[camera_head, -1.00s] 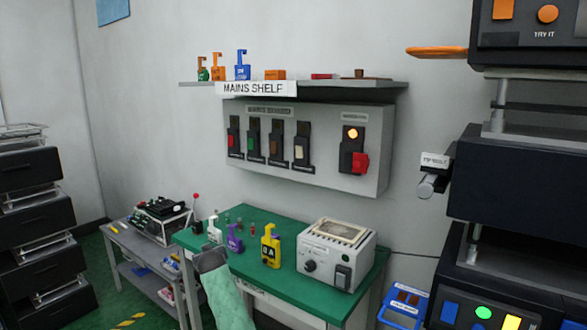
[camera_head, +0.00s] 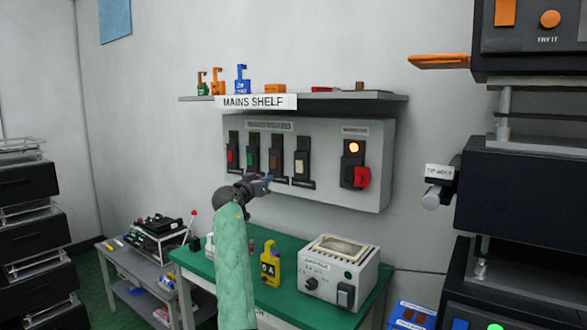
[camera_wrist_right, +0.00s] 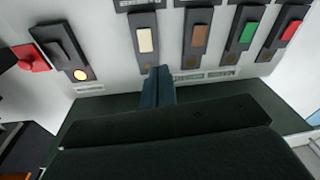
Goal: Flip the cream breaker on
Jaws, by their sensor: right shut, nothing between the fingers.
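The cream breaker (camera_head: 300,165) is the rightmost of a row of switches on the grey wall panel (camera_head: 331,189). Its cream rocker also shows in the right wrist view (camera_wrist_right: 145,40), upside down, with a dark indicator beside it. My right gripper (camera_head: 268,181) is shut and empty in front of the panel, low and to the left of the cream breaker in the head view. In the right wrist view its closed fingertips (camera_wrist_right: 158,74) point just below the cream switch's housing. I cannot tell whether they touch it. My left gripper is not in view.
Brown (camera_head: 274,158), green (camera_head: 253,158) and red (camera_head: 231,156) breakers sit beside it. A larger red-handled switch (camera_head: 361,176) with a lit lamp is to the right. The mains shelf (camera_head: 340,96) juts out above. A green table (camera_head: 282,297) stands below with a grey box (camera_head: 340,272).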

